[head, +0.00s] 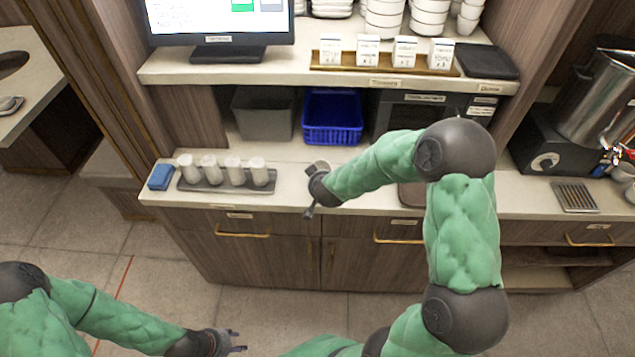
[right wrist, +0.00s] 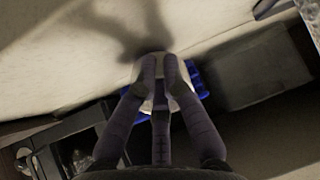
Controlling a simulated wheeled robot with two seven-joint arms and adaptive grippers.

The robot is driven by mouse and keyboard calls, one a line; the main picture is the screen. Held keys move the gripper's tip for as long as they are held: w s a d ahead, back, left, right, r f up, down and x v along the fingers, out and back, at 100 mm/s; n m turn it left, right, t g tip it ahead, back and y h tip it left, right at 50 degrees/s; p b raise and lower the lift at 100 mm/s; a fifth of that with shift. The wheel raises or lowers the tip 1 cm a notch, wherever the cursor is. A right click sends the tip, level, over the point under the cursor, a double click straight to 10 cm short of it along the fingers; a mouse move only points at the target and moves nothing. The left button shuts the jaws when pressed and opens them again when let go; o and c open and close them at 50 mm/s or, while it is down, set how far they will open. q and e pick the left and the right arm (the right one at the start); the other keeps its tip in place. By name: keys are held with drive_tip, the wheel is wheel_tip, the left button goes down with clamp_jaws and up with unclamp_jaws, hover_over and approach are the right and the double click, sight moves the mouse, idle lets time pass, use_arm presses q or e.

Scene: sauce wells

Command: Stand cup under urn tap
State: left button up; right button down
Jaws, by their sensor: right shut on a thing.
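My right gripper (head: 316,190) is over the counter, right of the tray of cups, and is shut on a white cup (head: 319,166). The cup shows only partly behind the gripper in the head view. In the right wrist view the dark fingers (right wrist: 160,65) close around the pale cup (right wrist: 147,104) and hide most of it. The steel urn (head: 597,100) stands at the far right on a black base. Its tap (head: 612,155) is at the picture's right edge, above and right of a slatted drip tray (head: 575,196). My left gripper (head: 241,341) is open and empty, low in front of the counter.
Several white cups (head: 233,171) stand on a grey tray (head: 228,187), beside a blue sponge (head: 161,177). A blue basket (head: 332,119) and grey bin (head: 264,113) sit under the shelf (head: 340,72). My right arm hides part of the counter before the urn.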

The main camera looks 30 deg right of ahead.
drive_tip(key=shift+f, duration=0.2)
drive_tip(key=c, duration=1.4)
unclamp_jaws()
drive_tip(key=shift+o, duration=0.2)
